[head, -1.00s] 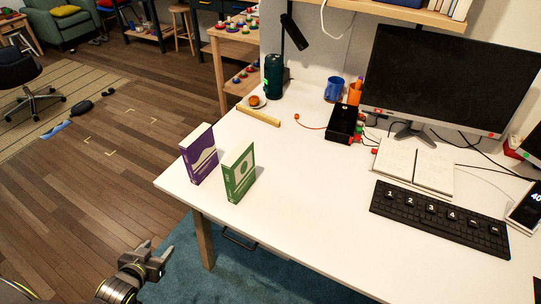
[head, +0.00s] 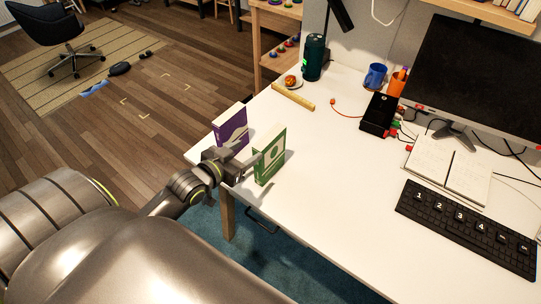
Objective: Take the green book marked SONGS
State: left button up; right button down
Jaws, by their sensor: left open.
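The green book (head: 271,158) stands upright near the left end of the white desk. Its cover carries a pale round mark; I cannot read its title at this size. My left gripper (head: 251,167) is open at the green book's left edge, with its fingers pointing at the spine. I cannot tell whether a finger touches the book. A purple book (head: 231,129) stands upright just behind and left, partly hidden by the gripper. My right gripper is not in view.
The white desk (head: 330,190) is clear right of the green book. A keyboard (head: 468,227), open notebook (head: 448,170) and monitor (head: 480,80) stand further right.

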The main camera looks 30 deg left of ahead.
aim_at(267, 143)
pick_arm(q)
jog(key=x, duration=0.4)
jog(key=shift+w, duration=0.2)
jog(key=w+f, duration=0.1)
jog(key=w+d+f+p, duration=0.1)
jog(key=w, duration=0.1)
jog(key=shift+w+d, duration=0.1)
jog(key=shift+w, duration=0.2)
jog(key=shift+w+f, duration=0.25)
jog(key=shift+w, duration=0.35)
jog(key=shift+s, duration=0.1)
grip_shut()
jog(key=shift+r, duration=0.1)
